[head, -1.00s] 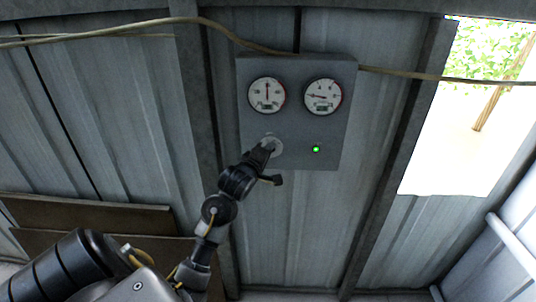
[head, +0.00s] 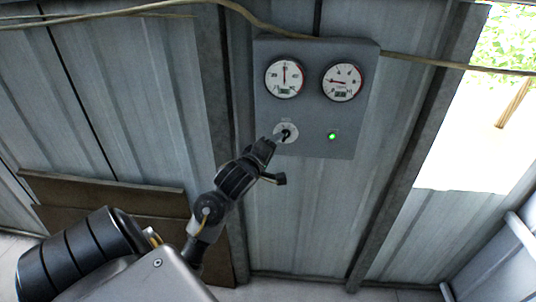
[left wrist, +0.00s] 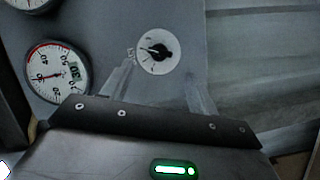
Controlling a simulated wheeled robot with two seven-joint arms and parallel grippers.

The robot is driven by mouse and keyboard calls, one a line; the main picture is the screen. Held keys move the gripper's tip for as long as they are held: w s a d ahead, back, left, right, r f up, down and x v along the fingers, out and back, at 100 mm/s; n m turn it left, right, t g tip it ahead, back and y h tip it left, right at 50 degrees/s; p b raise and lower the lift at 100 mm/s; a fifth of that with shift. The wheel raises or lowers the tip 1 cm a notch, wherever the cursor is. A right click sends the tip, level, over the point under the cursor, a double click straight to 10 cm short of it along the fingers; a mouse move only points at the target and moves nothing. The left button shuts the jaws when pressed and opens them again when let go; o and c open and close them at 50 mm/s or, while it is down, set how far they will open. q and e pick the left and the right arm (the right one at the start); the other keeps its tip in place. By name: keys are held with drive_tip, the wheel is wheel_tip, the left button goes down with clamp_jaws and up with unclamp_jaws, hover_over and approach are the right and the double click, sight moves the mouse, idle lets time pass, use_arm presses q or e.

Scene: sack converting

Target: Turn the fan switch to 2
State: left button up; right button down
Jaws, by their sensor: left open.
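The fan switch (head: 286,133) is a black knob on a round pale dial, low on the left of a grey panel box (head: 310,112). It also shows in the left wrist view (left wrist: 160,50), where the knob's pointer lies toward the left of the dial; the dial marks are too small to read. My left gripper (head: 272,142) is just below and left of the switch. In the left wrist view its two fingers (left wrist: 158,88) are spread apart below the dial, with nothing between them. The knob appears clear of the fingers. My right gripper is in neither view.
Two round gauges (head: 285,78) (head: 343,82) sit above the switch on the panel. A green lamp (head: 332,136) glows to its right. A cable (head: 420,60) runs across the top of the panel. Brown boards (head: 110,195) lean at the lower left.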

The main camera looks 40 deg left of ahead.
use_arm(q)
drive_tip(key=v, duration=0.3)
drive_tip(key=shift+s+d, duration=0.15)
drive_tip(key=shift+s, duration=0.2)
